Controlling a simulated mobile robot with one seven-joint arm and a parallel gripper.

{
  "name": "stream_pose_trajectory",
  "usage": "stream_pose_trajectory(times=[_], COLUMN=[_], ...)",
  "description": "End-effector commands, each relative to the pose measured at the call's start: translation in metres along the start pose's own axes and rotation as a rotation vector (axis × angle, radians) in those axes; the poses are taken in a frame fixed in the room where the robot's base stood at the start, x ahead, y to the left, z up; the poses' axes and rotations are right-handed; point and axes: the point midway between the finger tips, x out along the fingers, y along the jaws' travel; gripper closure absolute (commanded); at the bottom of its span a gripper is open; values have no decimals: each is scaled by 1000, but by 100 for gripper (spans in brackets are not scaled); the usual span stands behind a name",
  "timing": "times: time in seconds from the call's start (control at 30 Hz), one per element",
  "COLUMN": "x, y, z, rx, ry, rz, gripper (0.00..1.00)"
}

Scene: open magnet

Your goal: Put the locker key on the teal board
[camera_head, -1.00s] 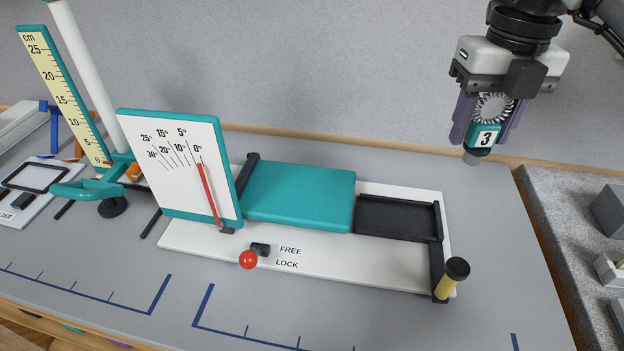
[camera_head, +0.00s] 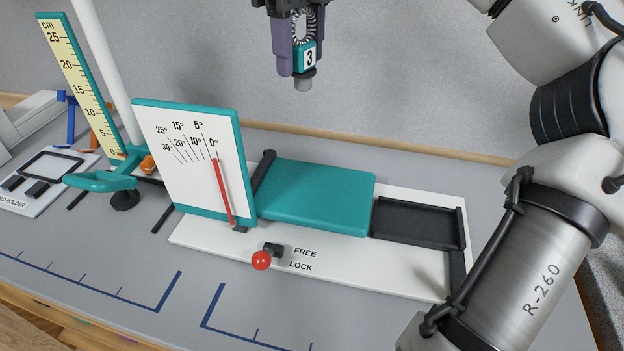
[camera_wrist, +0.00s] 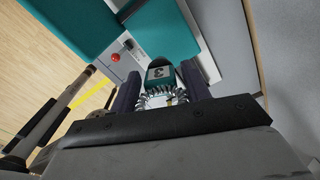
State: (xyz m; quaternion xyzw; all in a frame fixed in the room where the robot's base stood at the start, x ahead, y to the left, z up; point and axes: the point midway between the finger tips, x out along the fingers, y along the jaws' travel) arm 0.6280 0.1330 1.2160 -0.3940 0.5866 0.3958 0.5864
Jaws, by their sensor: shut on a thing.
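The locker key is a dark coil with a teal tag (camera_head: 308,56) marked 3 and a grey end below it. My gripper (camera_head: 298,62) has its purple fingers shut on it and holds it hanging in the air. In the wrist view the tag (camera_wrist: 160,74) shows between the fingers. The teal board (camera_head: 318,196) is a flat, bare slab on a white base, right of the dial panel. In the head view my gripper appears above the board, well clear of it.
The dial panel (camera_head: 192,165) with a red pointer stands upright at the board's left. A black tray (camera_head: 415,222) lies to its right. A red-knobbed lever (camera_head: 262,260) sits in front. A tall yellow scale (camera_head: 82,88) stands at left. My arm covers the right side.

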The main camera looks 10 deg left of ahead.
Motion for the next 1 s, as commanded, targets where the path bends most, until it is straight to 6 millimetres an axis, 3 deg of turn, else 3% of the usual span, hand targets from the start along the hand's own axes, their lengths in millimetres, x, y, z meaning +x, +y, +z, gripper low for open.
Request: stream_pose_trajectory(times=[0.03,0.5,0.83,1.0], x=[18,129,159,185], y=[0,0,0,0], z=[0,-1,-1,-1], rx=[-1,2,1,2], ry=[2,2,0,1], rz=[2,3,1,3], gripper=[75,75,75,75])
